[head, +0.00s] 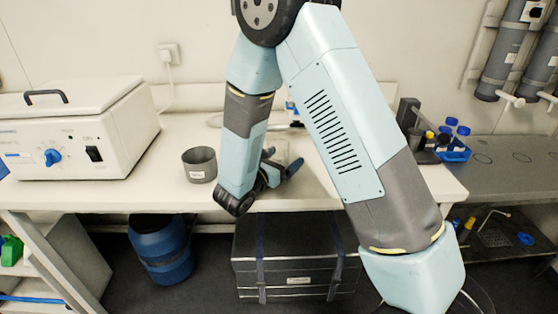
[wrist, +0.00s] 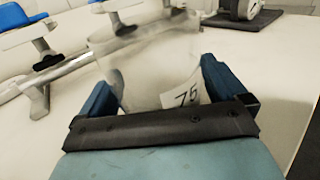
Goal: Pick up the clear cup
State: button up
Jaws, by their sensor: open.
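The clear cup (wrist: 148,72) stands on the white bench in the wrist view, see-through, with a white label reading about "75" on its near side. In the head view it shows only faintly (head: 278,147) behind my gripper. My gripper (head: 283,161) is low over the bench, open. In the wrist view its two blue fingers (wrist: 160,88) lie on either side of the cup's lower part. A small gap seems to remain at the right finger; contact on the left I cannot tell. The cup's near base is hidden by the gripper's dark front edge.
A grey pot (head: 199,165) stands on the bench (head: 120,196) left of my arm. A white lab device (head: 75,135) fills the left end. A blue rack with bottles (head: 453,152) is at the right. In the wrist view a metal stand (wrist: 50,85) lies behind the cup.

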jog(key=shift+c, duration=0.4)
jog(key=c, duration=1)
